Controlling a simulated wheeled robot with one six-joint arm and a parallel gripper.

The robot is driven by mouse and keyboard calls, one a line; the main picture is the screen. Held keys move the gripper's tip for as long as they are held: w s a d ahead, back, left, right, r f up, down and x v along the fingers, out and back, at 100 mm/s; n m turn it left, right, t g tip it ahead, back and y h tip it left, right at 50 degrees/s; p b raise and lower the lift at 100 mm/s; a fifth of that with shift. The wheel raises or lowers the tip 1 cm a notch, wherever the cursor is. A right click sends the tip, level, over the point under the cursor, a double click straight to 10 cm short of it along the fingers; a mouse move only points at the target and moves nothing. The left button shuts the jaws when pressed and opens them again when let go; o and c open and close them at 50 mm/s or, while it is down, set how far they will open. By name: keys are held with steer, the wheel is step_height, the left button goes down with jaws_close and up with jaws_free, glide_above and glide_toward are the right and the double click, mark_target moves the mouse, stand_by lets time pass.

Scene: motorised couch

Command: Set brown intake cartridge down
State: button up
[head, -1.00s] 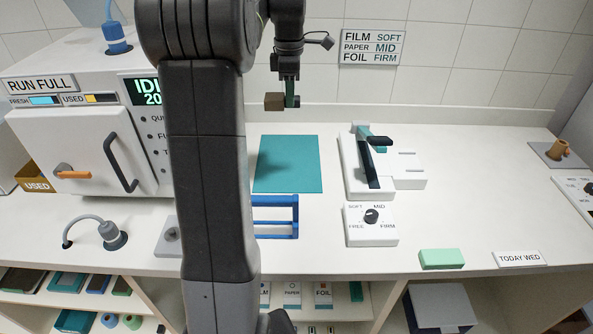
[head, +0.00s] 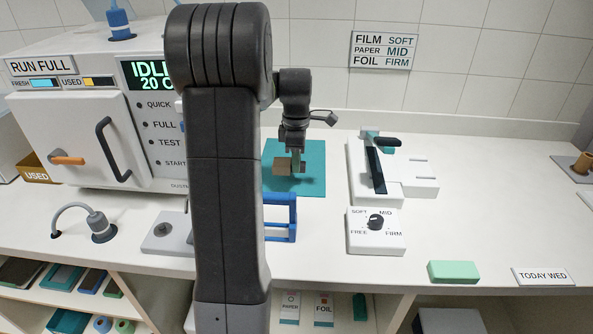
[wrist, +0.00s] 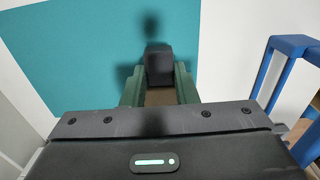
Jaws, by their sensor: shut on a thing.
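The brown intake cartridge (head: 282,166) is a small brown block held at my gripper (head: 298,165), over the teal mat (head: 312,182). My gripper is shut on it. In the wrist view a dark block (wrist: 158,63) and a brown face (wrist: 160,97) show between the green fingers of my gripper (wrist: 159,88), with the teal mat (wrist: 90,50) beneath. A shadow lies on the mat beyond the block. I cannot tell how large the gap to the mat is.
A blue frame (head: 280,217) stands just in front of the mat; it is at the right in the wrist view (wrist: 285,70). A white fixture with a dark lever (head: 376,170) and a dial box (head: 376,232) stand to the right. A white machine (head: 70,140) stands left.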

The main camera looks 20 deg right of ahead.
steer(key=shift+f, duration=1.85)
steer(key=shift+f, duration=0.2)
steer(key=o, duration=0.9)
steer(key=shift+o, duration=0.2)
steer(key=shift+r, duration=0.15)
step_height(320, 180, up, 12)
steer(key=shift+r, duration=0.1)
